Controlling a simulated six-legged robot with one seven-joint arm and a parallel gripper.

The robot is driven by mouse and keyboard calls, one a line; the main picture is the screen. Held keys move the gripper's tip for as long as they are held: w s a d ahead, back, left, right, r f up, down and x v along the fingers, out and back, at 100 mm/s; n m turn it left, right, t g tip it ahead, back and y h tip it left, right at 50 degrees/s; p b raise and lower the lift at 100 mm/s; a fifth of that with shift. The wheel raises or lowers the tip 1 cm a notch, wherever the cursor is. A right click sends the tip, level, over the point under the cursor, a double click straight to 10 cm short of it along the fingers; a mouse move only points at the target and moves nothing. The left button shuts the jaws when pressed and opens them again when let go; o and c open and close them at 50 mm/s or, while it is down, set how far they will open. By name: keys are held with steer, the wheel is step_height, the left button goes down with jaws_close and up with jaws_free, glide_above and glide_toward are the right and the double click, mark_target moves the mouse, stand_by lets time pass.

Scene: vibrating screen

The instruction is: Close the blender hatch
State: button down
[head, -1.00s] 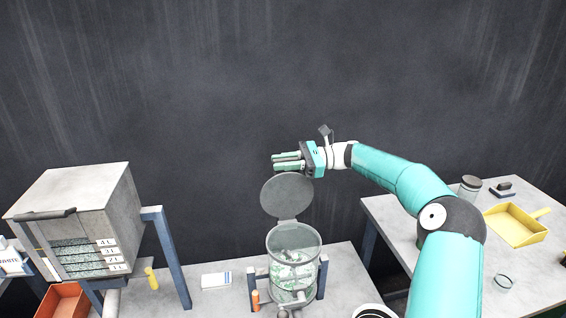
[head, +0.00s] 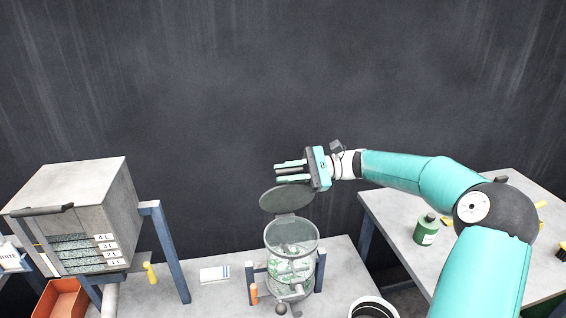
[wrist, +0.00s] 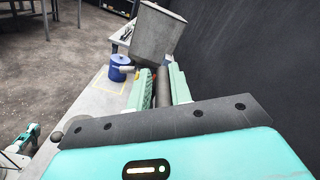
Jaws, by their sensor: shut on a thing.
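The blender (head: 292,258) is a clear cylinder with pale green-and-white bits inside, held between blue posts. Its grey round hatch (head: 287,201) stands tilted open above the rim at the back. My gripper (head: 291,172) is just above the hatch's upper edge, with its teal fingers pointing left. It is shut on a dark grey rounded part between the fingers, which also shows in the wrist view (wrist: 163,88). This appears to be part of the hatch, but the exact contact is hidden.
A grey box unit (head: 75,190) with layered levels stands at left. An orange bottle (head: 253,293) is beside the blender. A white round container (head: 373,308) is at front right. A green bottle (head: 426,231) stands on the right table. The wrist view shows a blue container (wrist: 121,70).

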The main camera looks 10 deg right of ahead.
steer(key=s+f+n, duration=0.9)
steer(key=s+f, duration=0.2)
steer(key=s, duration=0.1)
steer(key=shift+f, duration=0.15)
steer(key=shift+s, duration=0.1)
steer(key=c, duration=1.4)
jaws_free()
steer(key=shift+w+f, duration=0.1)
steer(key=shift+w, duration=0.1)
steer(key=d, duration=1.4)
steer(key=shift+s, duration=0.3)
